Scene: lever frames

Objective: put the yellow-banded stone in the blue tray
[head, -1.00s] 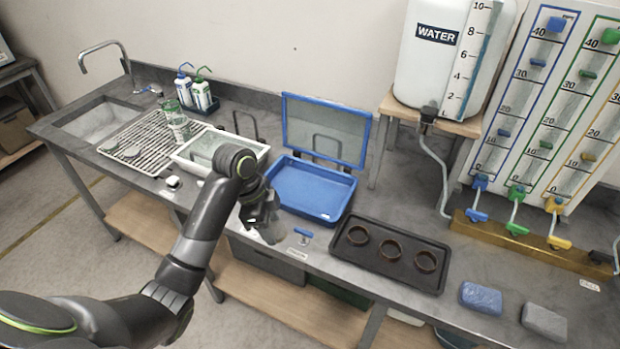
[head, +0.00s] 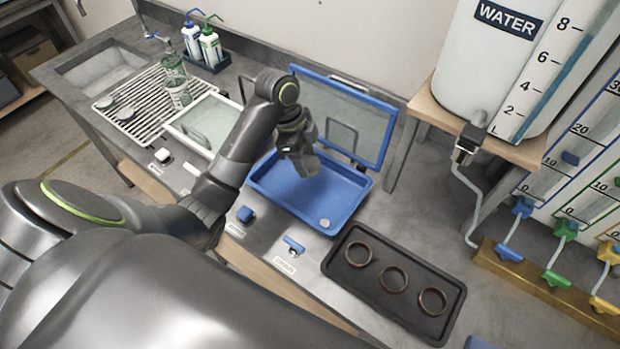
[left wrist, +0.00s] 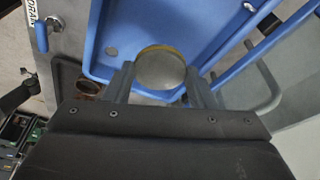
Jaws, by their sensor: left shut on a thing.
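The yellow-banded stone (left wrist: 160,70) is grey and round, with a yellow band along its edge, in the left wrist view. My left gripper (head: 300,162) is shut on it, with one finger on each side. The open blue tray (head: 264,186) stands on the bench in the head view, and its floor also fills much of the left wrist view (left wrist: 125,25). The gripper and stone are over the tray, apparently above its floor; the exact height is hard to tell. The band is not clear in the head view. My right gripper is not in view.
The tray's raised blue-framed lid (head: 345,115) stands behind it. A black tray with three brown rings (head: 340,282) lies to the right. A small pale round spot (head: 325,223) shows in the blue tray.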

